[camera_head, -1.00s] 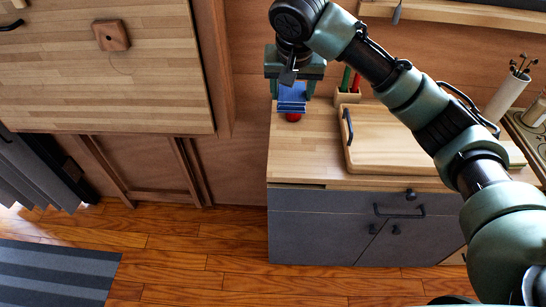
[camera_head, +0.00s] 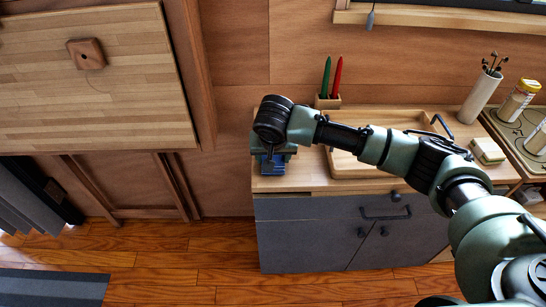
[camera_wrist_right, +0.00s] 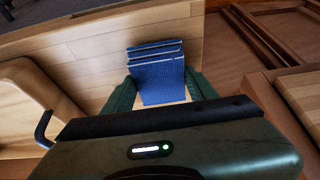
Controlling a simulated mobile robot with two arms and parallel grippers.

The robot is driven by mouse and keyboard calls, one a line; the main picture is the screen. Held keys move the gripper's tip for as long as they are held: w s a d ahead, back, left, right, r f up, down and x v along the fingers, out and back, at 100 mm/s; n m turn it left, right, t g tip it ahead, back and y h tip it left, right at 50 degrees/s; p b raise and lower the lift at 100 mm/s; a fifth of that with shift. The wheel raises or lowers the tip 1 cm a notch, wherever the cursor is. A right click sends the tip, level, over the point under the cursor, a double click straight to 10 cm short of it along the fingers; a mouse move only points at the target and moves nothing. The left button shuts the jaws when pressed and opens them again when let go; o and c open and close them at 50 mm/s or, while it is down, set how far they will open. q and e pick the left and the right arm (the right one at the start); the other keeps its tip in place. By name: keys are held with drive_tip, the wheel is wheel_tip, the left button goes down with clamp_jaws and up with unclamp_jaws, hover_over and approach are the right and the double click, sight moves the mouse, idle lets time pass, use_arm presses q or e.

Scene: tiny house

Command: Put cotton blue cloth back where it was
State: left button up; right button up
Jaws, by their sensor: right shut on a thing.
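The blue cloth (camera_head: 271,167) is folded in layers and hangs below my right gripper (camera_head: 272,158), at the left end of the wooden counter (camera_head: 300,183). In the right wrist view the cloth (camera_wrist_right: 158,72) sits between the two green fingers of the right gripper (camera_wrist_right: 158,92), which are shut on it. Behind it in that view are the counter top and its edge. I cannot tell whether the cloth touches the counter. The wrist hides part of the cloth in the head view. My left gripper is not in view.
A wooden tray (camera_head: 345,168) with black handles lies right of the gripper, partly under my right arm. A small holder (camera_head: 327,102) with a green and a red item stands behind. A white cylinder (camera_head: 478,97), a yellow-topped jar (camera_head: 521,98) and a sponge-like block (camera_head: 487,151) are farther right.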

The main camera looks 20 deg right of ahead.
drive_tip(key=shift+f, duration=0.25)
drive_tip(key=shift+f, duration=0.1)
drive_tip(key=o, duration=1.2)
drive_tip(key=v, duration=1.2)
drive_tip(key=shift+a, duration=0.1)
